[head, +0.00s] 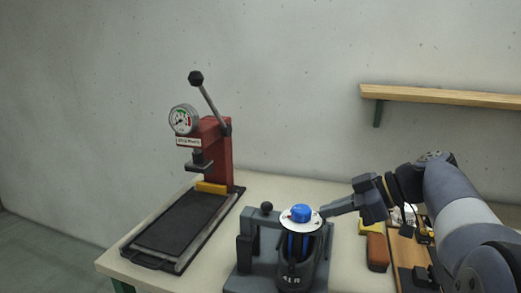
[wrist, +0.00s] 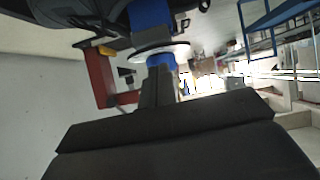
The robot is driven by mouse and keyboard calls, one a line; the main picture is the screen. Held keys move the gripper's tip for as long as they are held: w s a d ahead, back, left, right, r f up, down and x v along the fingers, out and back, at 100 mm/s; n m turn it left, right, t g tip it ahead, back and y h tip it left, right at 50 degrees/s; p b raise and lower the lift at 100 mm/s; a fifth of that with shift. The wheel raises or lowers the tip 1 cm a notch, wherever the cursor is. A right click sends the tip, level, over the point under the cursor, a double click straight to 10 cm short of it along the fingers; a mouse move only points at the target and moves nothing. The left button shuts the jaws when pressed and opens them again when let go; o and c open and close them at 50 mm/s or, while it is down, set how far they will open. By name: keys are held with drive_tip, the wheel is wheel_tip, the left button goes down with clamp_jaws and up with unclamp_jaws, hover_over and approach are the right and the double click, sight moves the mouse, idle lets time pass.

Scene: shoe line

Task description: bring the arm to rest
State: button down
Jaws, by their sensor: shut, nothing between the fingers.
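My gripper (head: 326,211) is shut and empty. In the head view its tips are beside the right edge of a white disc (head: 290,222) with a blue knob (head: 301,212) on top. I cannot tell whether they touch. The disc sits on a dark fixture (head: 245,252) that also holds a dark upright piece with white lettering (head: 292,281). In the wrist view the shut fingers (wrist: 159,82) point towards the blue knob (wrist: 160,60) and the disc's edge (wrist: 172,49). My arm reaches in from the right.
A red press (head: 217,150) with a gauge and lever stands at the back left, behind a dark tray (head: 180,224). A brown-and-yellow tool (head: 377,250) and a wooden board (head: 406,257) lie at the right. A shelf (head: 440,96) is on the wall. Table (head: 262,190) behind the fixture is clear.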

drive_tip(key=shift+f, duration=0.6)
drive_tip(key=shift+d+f, duration=0.15)
drive_tip(key=shift+f, duration=0.15)
drive_tip(key=shift+s, duration=0.1)
